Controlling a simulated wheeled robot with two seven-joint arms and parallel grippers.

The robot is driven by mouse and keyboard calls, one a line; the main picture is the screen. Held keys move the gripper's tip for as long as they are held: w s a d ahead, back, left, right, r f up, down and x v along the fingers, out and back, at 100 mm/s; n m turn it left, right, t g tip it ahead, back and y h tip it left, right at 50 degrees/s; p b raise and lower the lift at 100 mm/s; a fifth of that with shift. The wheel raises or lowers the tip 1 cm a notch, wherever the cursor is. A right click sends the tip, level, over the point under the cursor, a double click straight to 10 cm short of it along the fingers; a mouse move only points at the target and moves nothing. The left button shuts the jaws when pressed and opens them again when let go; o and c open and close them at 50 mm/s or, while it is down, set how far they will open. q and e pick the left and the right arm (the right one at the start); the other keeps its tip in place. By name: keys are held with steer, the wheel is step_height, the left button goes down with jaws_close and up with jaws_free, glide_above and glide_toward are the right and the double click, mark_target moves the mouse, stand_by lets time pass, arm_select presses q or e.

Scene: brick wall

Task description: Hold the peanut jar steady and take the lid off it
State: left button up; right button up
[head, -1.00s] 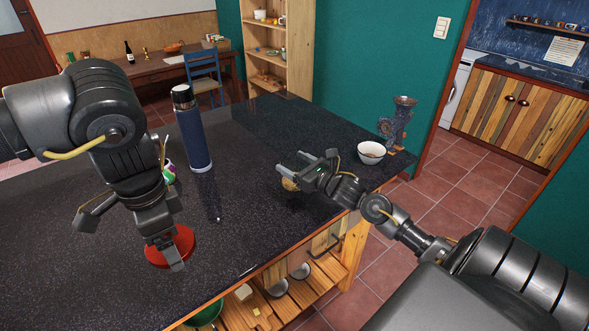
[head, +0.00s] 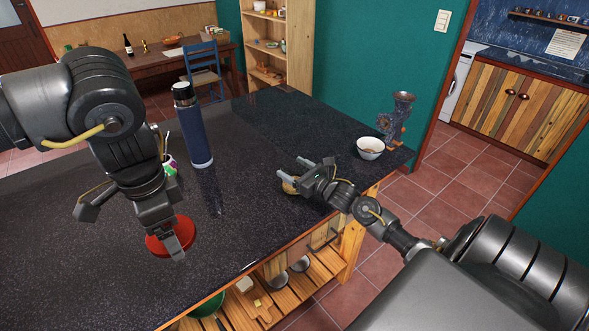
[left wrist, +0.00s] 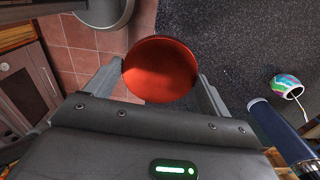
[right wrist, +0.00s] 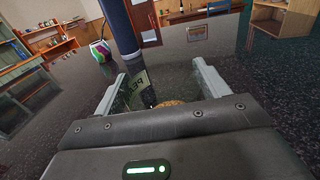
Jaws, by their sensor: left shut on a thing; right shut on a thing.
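The peanut jar (right wrist: 141,88) is clear glass with a dark label reading "PE"; it is between my right gripper's fingers in the right wrist view. In the head view only its brown contents (head: 290,186) show clearly. My right gripper (head: 291,174) is shut on it over the counter. A round red lid (left wrist: 160,70) is between the fingers of my left gripper (left wrist: 161,76), which is shut on it. In the head view the red lid (head: 158,244) is at the counter's near side, left of the jar and apart from it. What lies under the lid is hidden.
A tall dark-blue flask (head: 195,135) stands on the dark counter (head: 235,210) behind the lid. A colourful pot (right wrist: 100,50) is beside it. A white bowl (head: 370,148) and a grinder (head: 397,118) stand at the right end. The counter between the grippers is clear.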

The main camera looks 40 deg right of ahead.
arm_select(q)
steer(key=shift+f, duration=0.1)
arm_select(e)
steer(key=o, duration=1.8)
steer(key=shift+o, duration=0.3)
steer(key=shift+r, duration=0.1)
steer(key=s+b, duration=0.1)
steer(key=s, duration=0.2)
steer(key=s+d+b, duration=0.1)
steer(key=s, duration=0.3)
steer(key=s+b, duration=0.1)
steer(key=s, duration=0.2)
steer(key=shift+s+d, duration=0.2)
steer(key=shift+s, duration=0.05)
arm_select(q)
steer(key=shift+f, duration=1.6)
arm_select(e)
steer(key=shift+s+d, duration=0.1)
steer(key=shift+s, duration=0.6)
